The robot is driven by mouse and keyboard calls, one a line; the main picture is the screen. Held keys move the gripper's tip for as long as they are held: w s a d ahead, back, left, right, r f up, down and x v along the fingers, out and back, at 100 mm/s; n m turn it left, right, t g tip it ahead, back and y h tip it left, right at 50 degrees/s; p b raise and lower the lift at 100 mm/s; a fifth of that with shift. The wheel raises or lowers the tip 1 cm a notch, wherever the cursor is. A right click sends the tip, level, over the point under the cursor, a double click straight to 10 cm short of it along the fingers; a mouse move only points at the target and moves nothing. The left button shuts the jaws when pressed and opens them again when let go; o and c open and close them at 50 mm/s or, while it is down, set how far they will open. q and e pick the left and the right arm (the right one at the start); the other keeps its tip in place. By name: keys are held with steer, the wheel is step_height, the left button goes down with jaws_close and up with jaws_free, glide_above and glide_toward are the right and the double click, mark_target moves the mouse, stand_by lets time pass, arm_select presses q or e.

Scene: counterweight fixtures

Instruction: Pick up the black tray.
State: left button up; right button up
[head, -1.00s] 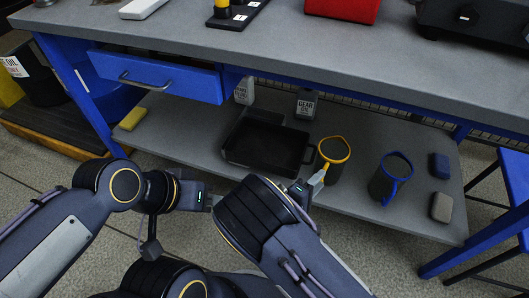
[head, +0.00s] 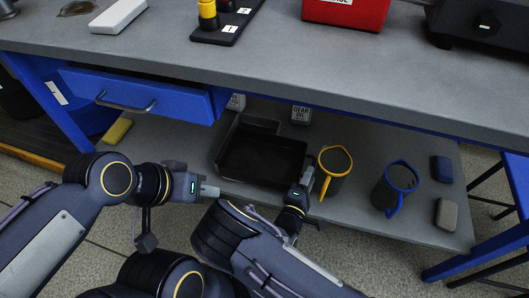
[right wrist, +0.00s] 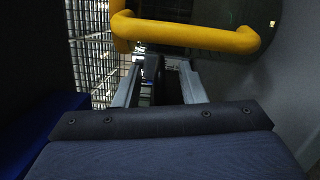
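The black tray (head: 262,160) lies on the grey lower shelf under the workbench. It is a shallow rectangular pan. My right gripper (head: 307,168) is at the tray's right end; the arm and wrist hide part of the fingers. In the right wrist view its two grey fingers (right wrist: 160,86) stand apart with a dark narrow piece between them, possibly the tray's end or handle; contact cannot be told. My left gripper (head: 212,191) is just outside the tray's left front corner, its fingertips pointing toward it; their gap cannot be made out.
A yellow-rimmed mug (head: 334,163) stands close right of my right gripper; its yellow handle (right wrist: 190,35) crosses the right wrist view. Further right are a blue-rimmed mug (head: 395,188) and two blocks. Gear oil bottles (head: 301,115) stand behind the tray. The drawer (head: 140,92) and benchtop overhang the shelf.

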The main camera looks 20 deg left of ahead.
steer(key=shift+c, duration=0.5)
jaws_close()
steer(key=shift+r, duration=0.25)
